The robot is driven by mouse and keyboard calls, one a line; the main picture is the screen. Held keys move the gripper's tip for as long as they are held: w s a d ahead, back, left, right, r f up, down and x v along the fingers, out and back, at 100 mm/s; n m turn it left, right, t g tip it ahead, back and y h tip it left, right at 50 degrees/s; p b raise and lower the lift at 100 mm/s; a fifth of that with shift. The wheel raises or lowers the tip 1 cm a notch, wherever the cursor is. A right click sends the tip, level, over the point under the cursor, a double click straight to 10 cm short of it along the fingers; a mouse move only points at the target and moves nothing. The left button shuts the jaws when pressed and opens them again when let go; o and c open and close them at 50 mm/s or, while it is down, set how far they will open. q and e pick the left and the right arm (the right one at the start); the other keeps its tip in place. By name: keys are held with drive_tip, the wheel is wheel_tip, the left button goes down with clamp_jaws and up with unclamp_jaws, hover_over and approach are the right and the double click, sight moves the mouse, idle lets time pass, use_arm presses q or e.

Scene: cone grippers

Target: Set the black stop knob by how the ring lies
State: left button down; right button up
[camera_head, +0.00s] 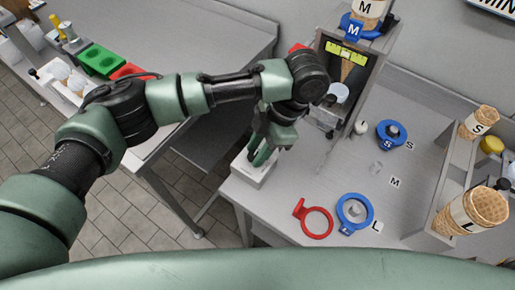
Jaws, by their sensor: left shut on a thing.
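My left gripper (264,156) reaches down at the white box (250,174) near the counter's front left corner. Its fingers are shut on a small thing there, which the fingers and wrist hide. I cannot make out the black stop knob for sure. A red ring with a tab (317,222) lies flat on the counter. A blue ring (342,217) lies to its right, by the L label. Another blue ring (380,130) lies farther back by the S label. A blue M-marked ring (352,30) is on the upright stand. My right gripper is out of view.
The grey stand (363,92) holds a cone behind the gripper. Large cones (472,212) stand in a rack at the right. A side table at left carries a green block (101,60) and a red block (127,71). The counter's middle is mostly free around the M label.

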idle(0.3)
use_arm(q)
drive_tip(key=c, duration=1.1)
unclamp_jaws()
drive_tip(key=shift+o, duration=0.2)
drive_tip(key=v, duration=0.7)
drive_tip(key=shift+r, duration=0.35)
drive_tip(key=shift+w+d, duration=0.1)
drive_tip(key=shift+d, duration=0.05)
